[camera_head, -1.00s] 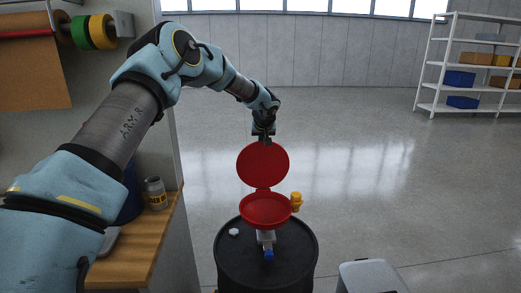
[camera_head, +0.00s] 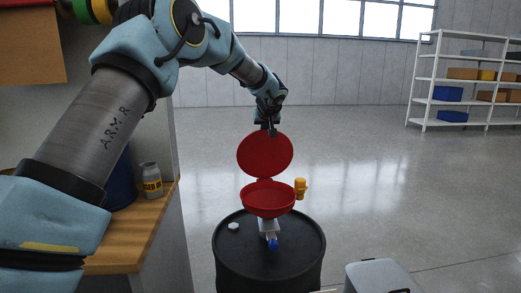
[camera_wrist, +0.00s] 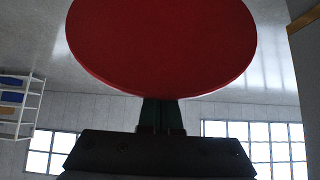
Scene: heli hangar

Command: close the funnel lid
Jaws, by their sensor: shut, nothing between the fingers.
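The red funnel (camera_head: 269,199) stands on top of a black drum (camera_head: 240,262). Its round red lid (camera_head: 265,155) stands open, raised upright at the far side of the funnel's rim. My gripper (camera_head: 270,132) is shut and empty at the lid's upper edge, on its far side. In the wrist view, the lid (camera_wrist: 160,45) fills the upper middle, and the shut fingers (camera_wrist: 161,102) reach to its edge. I cannot tell whether they touch it.
A yellow fitting (camera_head: 300,188) sits at the funnel's right, and a blue-tipped valve (camera_head: 272,243) below it. A white cap (camera_head: 233,226) lies on the drum. A wooden bench (camera_head: 140,228) with a jar (camera_head: 151,180) is at left, a grey box (camera_head: 378,276) at lower right. Open floor lies behind.

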